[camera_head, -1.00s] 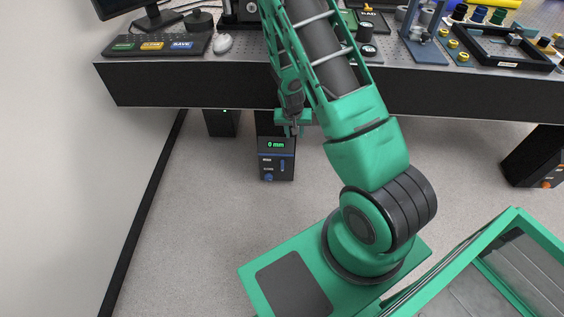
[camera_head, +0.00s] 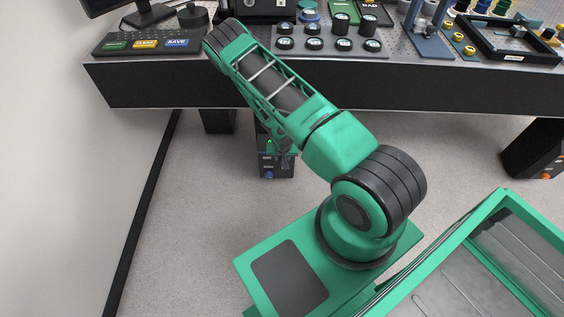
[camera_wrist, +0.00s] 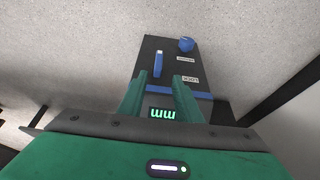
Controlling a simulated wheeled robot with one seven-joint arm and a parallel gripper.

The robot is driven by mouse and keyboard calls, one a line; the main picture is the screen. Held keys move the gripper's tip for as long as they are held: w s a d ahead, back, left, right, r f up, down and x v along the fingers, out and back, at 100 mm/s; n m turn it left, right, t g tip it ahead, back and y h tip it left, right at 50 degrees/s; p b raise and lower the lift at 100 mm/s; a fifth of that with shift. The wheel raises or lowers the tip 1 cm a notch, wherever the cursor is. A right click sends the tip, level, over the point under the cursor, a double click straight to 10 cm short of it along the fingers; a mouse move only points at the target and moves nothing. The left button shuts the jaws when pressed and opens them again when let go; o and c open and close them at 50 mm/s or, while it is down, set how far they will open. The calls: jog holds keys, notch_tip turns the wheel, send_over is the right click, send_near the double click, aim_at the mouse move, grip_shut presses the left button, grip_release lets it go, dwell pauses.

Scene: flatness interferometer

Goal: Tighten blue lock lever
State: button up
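The blue lock lever (camera_wrist: 158,63) is a short upright bar on the face of a dark control box (camera_wrist: 151,50). In the wrist view it lies just beyond my fingertips, roughly in line with the gap between them. I cannot tell whether either finger touches the box. In the head view the box (camera_head: 275,172) is under the table edge, and my gripper and arm cover its upper part. The lever is too small to make out clearly there.
A round blue knob (camera_wrist: 186,44) sits beside the lever on the same face, near small white labels. A lit green display (camera_wrist: 162,114) shows between my fingers. The table (camera_head: 180,85) overhangs the box. Floor in front of the box is clear.

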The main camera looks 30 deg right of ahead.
jog(key=x, duration=0.8)
jog(key=shift+d+f, duration=0.2)
jog(key=shift+d, duration=0.05)
grip_shut()
